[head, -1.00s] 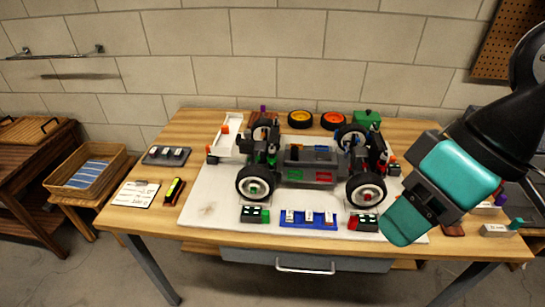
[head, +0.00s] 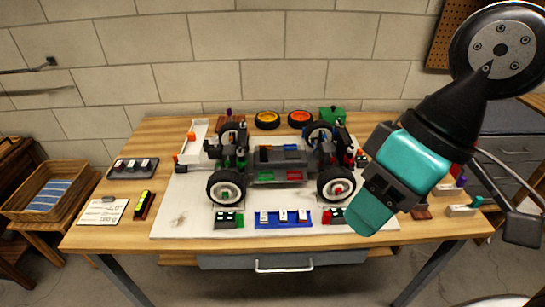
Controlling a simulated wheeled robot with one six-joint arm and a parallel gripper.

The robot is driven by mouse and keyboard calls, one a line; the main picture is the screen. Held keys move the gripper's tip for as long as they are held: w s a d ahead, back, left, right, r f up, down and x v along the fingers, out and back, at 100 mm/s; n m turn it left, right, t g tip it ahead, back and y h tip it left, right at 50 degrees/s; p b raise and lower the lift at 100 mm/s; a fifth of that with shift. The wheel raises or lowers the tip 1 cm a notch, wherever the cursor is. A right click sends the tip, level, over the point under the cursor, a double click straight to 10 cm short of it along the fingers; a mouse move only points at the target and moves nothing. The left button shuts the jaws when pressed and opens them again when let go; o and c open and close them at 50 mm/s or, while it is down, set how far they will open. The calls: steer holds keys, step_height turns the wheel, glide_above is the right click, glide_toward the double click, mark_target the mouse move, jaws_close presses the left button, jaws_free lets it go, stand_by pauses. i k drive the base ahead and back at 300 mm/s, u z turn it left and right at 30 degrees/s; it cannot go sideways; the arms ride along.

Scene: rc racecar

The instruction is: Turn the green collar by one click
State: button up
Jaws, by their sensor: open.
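The RC car (head: 280,165) stands on a white mat (head: 180,215) on the wooden table. A small green part, likely the green collar (head: 241,158), shows on the upright shock above the car's left near wheel. It is too small to make out its clicks or marks. Another shock with red parts (head: 348,158) stands at the car's right end. My gripper (head: 365,218), teal and dark grey, is open and seen from the side.
A blue tray (head: 283,224) with white blocks and small dark trays (head: 228,221) lie in front of the car. Spare yellow (head: 267,119) and orange (head: 300,118) wheels and a green box (head: 333,115) are behind. A white note (head: 103,211) lies at left.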

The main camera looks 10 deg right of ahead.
mark_target(241, 165)
steer(key=u, duration=0.45)
steer(key=k, duration=1.15)
steer(key=u, duration=1.1)
steer(key=i, duration=1.45)
steer(key=z, duration=1.15)
steer(key=i, duration=0.45)
steer(key=z, duration=0.55)
